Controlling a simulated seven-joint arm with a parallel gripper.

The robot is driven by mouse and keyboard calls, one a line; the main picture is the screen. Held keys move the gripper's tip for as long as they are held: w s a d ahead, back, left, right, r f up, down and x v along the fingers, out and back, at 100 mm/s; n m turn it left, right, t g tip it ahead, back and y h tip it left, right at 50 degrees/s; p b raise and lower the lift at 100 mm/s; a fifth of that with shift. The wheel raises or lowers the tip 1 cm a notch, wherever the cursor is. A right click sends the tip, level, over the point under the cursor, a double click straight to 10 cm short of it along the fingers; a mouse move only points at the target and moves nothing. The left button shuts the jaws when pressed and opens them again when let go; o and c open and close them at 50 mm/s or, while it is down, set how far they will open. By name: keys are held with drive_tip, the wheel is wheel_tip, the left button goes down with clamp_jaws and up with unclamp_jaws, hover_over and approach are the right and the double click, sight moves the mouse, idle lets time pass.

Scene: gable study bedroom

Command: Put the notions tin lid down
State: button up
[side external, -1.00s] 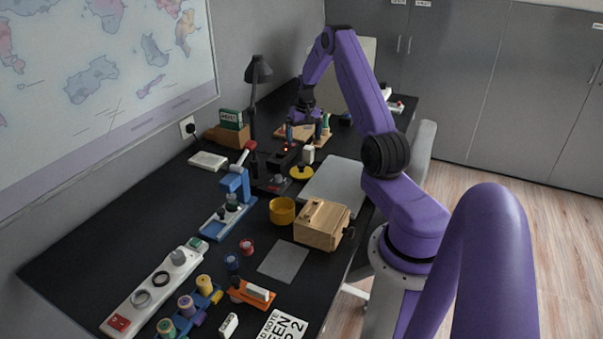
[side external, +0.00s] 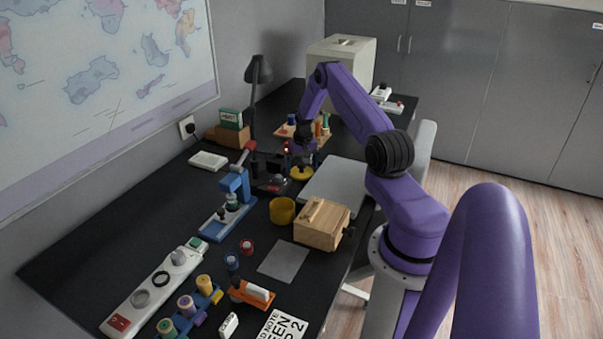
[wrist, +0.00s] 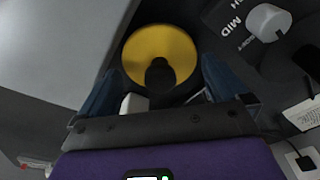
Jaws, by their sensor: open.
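The notions tin lid (side external: 301,174) is a yellow disc with a dark knob, lying on the black desk beside the grey board. In the wrist view the yellow lid (wrist: 145,48) lies ahead of my fingers, with its black knob (wrist: 159,76) between them. My gripper (side external: 303,163) is open just above the lid; in the wrist view its blue fingers (wrist: 160,88) stand on either side of the knob, apart from it. I cannot tell the exact height. The yellow open tin (side external: 282,211) stands nearer the camera, left of the wooden box.
The wooden box (side external: 321,224) and grey board (side external: 334,187) border the area on the right. A blue press-like tool (side external: 235,190) stands left. A dark device with a dial (wrist: 268,22) is close beside the lid. A grey mat (side external: 284,260) lies bare in front.

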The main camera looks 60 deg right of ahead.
drive_tip(key=shift+f, duration=0.7)
drive_tip(key=c, duration=0.8)
drive_tip(key=shift+o, duration=0.2)
